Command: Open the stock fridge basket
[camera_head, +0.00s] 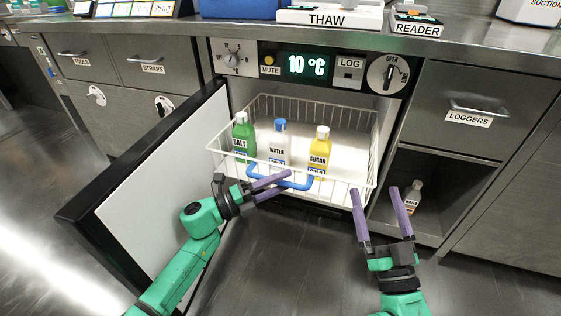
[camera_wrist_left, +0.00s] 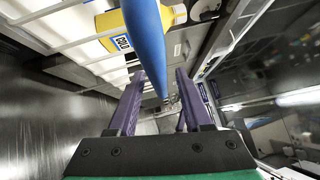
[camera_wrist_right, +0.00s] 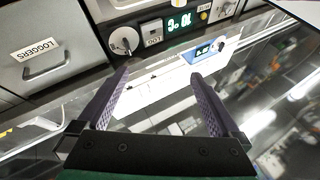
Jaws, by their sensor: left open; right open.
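The white wire basket (camera_head: 366,165) sits in the open fridge below the control panel and appears to stick out at the front. Its blue handle (camera_head: 296,185) is on the front side. It also shows large in the left wrist view (camera_wrist_left: 147,40). My left gripper (camera_head: 287,181) is open at the handle, its fingers beside the bar; contact cannot be told. The bar crosses near its fingertips in the left wrist view. My right gripper (camera_head: 376,190) is open and empty, by the basket's front right corner. The fridge door (camera_head: 150,185) stands open at the left.
The basket holds a green salt bottle (camera_head: 243,135), a white water bottle (camera_head: 279,147) and a yellow sugar bottle (camera_head: 319,150). Another bottle (camera_head: 413,195) stands in the right cubby. A LOGGERS drawer (camera_head: 470,95) is above it. The floor in front is clear.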

